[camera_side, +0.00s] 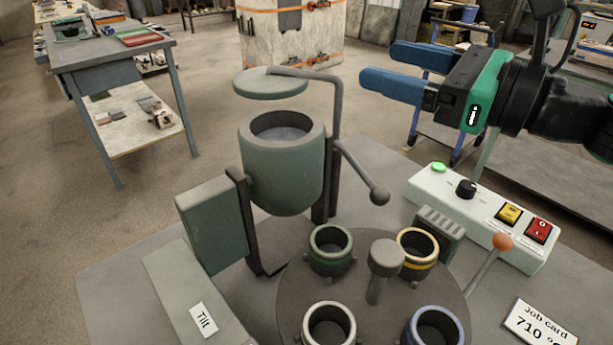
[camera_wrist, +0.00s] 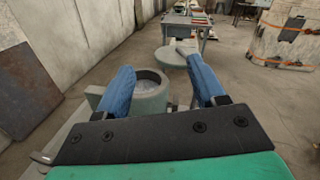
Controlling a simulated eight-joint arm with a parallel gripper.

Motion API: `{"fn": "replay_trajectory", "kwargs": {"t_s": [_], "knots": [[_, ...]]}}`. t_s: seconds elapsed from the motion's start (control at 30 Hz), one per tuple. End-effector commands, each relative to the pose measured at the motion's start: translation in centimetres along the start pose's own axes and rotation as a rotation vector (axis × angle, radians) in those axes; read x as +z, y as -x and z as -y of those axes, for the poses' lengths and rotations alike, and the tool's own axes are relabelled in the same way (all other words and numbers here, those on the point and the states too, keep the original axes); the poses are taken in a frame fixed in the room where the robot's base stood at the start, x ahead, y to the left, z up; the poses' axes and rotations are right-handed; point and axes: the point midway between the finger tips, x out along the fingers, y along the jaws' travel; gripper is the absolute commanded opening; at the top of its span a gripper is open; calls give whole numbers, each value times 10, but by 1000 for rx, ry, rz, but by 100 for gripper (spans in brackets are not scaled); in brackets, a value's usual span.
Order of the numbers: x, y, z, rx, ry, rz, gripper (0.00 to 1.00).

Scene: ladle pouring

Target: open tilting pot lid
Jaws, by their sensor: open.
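The tilting pot (camera_side: 282,170) is a grey-green cylinder, upright in its frame, with its mouth open and a grey surface inside. Its round lid (camera_side: 268,86) hangs on a bent arm (camera_side: 338,100), raised and apart from the rim. In the wrist view, the lid (camera_wrist: 167,56) lies beyond and right of the pot's mouth (camera_wrist: 150,92), which is uncovered. My gripper (camera_side: 377,66) has two blue fingers spread apart with nothing between them. It is right of the lid and its arm in the side view. The right finger partly hides the lid's arm in the wrist view.
A turntable (camera_side: 290,300) with several ringed cups stands in front of the pot. A control box (camera_side: 480,215) with a green light, knob and buttons is at right. A ball-ended lever (camera_side: 365,180) sticks out beside the pot. A tilt box (camera_side: 190,290) is at left.

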Motion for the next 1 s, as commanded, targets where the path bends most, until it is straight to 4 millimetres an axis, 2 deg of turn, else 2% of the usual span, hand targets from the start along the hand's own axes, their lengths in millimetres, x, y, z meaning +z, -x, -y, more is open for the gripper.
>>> {"fn": "replay_trajectory", "kwargs": {"t_s": [0.1, 0.3, 0.77, 0.87, 0.97, 1.0], "knots": [[19, 0, 3, 1, 0, 0, 63], [39, 0, 7, 1, 0, 0, 63], [44, 1, 9, 1, 16, -4, 63], [35, 12, 12, 6, 156, -42, 63], [13, 39, 19, 35, 484, -147, 63], [-1, 55, 22, 63, 656, -210, 63]]}}
